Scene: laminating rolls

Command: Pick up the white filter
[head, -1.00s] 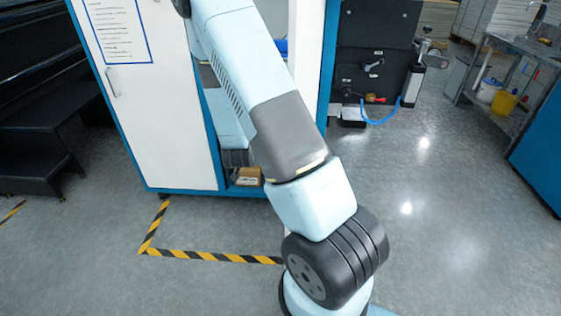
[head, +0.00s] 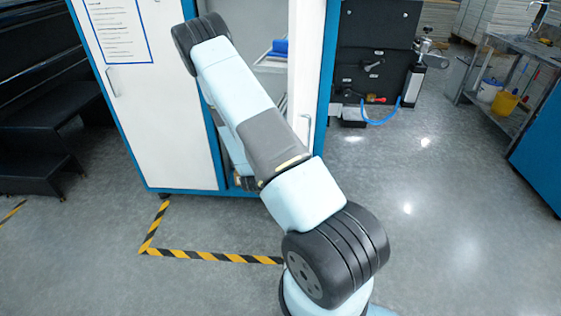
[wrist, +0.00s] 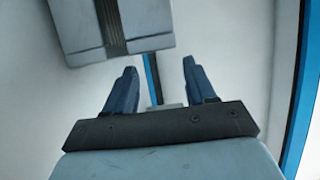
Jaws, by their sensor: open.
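In the wrist view my gripper (wrist: 160,78) is open, with its two dark blue fingers apart and nothing between them. A pale grey block with a dark ribbed band (wrist: 110,28) hangs into the top left of that view, beyond the fingers and apart from them. I cannot tell whether it is the white filter. In the head view my arm reaches into the open cabinet (head: 180,120), and my gripper is hidden there. I cannot make out a white filter for certain in either view.
A blue item (head: 281,46) lies on a pale shelf inside the cabinet. White walls and a blue edge (wrist: 303,95) stand close around the gripper. A black machine (head: 370,65) stands right of the cabinet. Yellow-black floor tape (head: 200,256) lies in front.

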